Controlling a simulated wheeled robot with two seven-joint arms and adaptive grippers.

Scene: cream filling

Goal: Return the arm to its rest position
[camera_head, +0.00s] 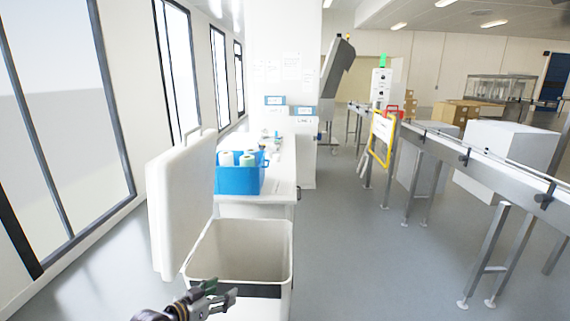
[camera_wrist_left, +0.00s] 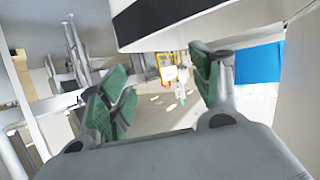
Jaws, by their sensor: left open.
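My left gripper (camera_head: 222,297) is at the bottom of the head view, in front of the white open-topped bin (camera_head: 285,252). It is open, with nothing between its fingers. In the left wrist view its green-padded fingers (camera_wrist_left: 160,95) stand apart, with floor and conveyor legs showing beyond them. A pale bin wall with a dark band (camera_wrist_left: 150,22) shows above the fingers in that view. My right gripper is not in either view.
The bin's lid (camera_head: 180,205) stands open at the left. A blue crate (camera_head: 240,180) with rolls sits on the white table (camera_head: 283,185) behind the bin. A conveyor (camera_head: 480,165) runs along the right. Grey floor (camera_head: 350,265) is clear between bin and conveyor.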

